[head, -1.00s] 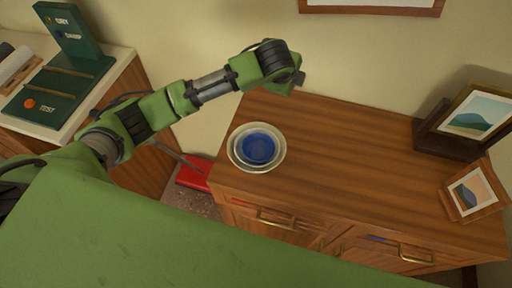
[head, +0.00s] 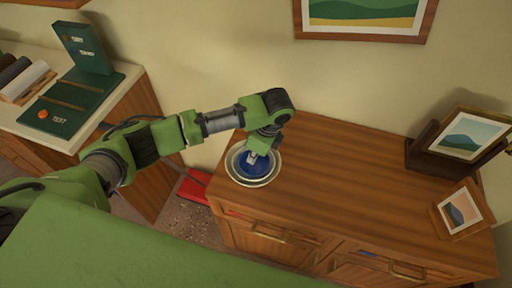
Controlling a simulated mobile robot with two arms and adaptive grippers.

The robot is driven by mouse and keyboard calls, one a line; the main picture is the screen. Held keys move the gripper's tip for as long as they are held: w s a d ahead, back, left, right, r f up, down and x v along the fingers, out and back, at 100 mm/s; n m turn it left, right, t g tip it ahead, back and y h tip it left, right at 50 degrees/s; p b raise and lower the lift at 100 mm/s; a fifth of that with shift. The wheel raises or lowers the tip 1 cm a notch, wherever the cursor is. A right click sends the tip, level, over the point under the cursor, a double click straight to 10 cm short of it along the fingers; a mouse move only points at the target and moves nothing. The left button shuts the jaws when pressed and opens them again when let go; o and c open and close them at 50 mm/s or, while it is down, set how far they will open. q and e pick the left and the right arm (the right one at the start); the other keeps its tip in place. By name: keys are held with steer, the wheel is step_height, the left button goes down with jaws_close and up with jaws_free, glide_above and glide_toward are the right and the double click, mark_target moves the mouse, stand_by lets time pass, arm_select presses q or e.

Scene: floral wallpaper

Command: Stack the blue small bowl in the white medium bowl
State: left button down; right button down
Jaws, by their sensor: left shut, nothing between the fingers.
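The blue small bowl (head: 256,172) sits inside pale bowls on the left end of the wooden cabinet top. A white rim (head: 236,172) surrounds it, and what looks like a larger, cream rim (head: 275,178) lies outside that one. I cannot tell for certain which rim is the white medium bowl. My left gripper (head: 252,159) points down over the blue bowl, shut and empty. It hides part of the bowl's far side, and I cannot tell whether it touches it. My right gripper is not in view.
Two framed pictures, one in a dark wooden holder (head: 462,140) and one lying lower (head: 459,208), are at the cabinet's right end. The middle of the cabinet top (head: 350,180) is clear. A green test device (head: 75,95) stands on the left counter.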

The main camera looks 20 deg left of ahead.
arm_select(q)
steer(key=shift+x, duration=0.8)
steer(key=shift+f, duration=0.15)
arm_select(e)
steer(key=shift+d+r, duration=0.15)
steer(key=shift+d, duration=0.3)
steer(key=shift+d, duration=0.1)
arm_select(q)
steer(key=shift+w+a+p, duration=0.1)
steer(key=shift+a+p, duration=0.55)
steer(key=shift+p, duration=0.2)
steer(key=shift+a, duration=0.25)
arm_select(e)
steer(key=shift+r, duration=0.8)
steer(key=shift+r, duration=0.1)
